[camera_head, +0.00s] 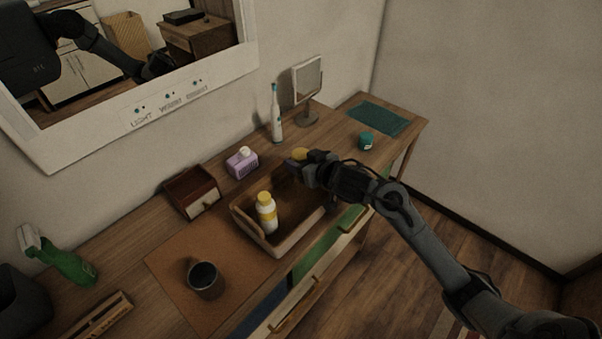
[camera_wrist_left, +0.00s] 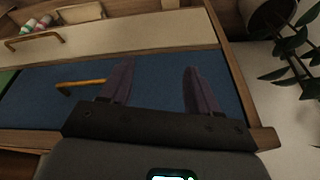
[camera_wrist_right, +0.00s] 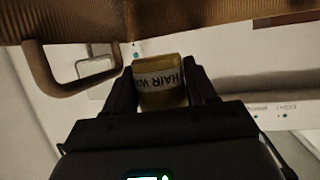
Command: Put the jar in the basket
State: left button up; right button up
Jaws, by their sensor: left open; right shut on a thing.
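The yellow jar (camera_head: 299,154) is in the jaws of my right gripper (camera_head: 308,162), above the far right end of the basket (camera_head: 297,236). In the right wrist view the jar (camera_wrist_right: 161,84) shows a pale label with "HAIR" readable upside down, between the shut fingers. The basket is tan and open-topped, and a white-and-yellow bottle (camera_head: 266,213) stands in it. My right arm hides part of the basket's right end. My left gripper (camera_wrist_left: 157,88) is open and empty in front of the blue drawer; it is out of the head view.
A teal jar (camera_head: 366,141) and small mirror (camera_head: 307,84) are at the right.

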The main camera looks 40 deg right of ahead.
notch_tip(320, 180, down, 4)
jog(key=shift+r+b, duration=0.1)
jog(key=shift+b, duration=0.75)
jog(key=shift+f, duration=0.2)
jog(key=shift+f, duration=0.45)
jog(key=o, duration=0.8)
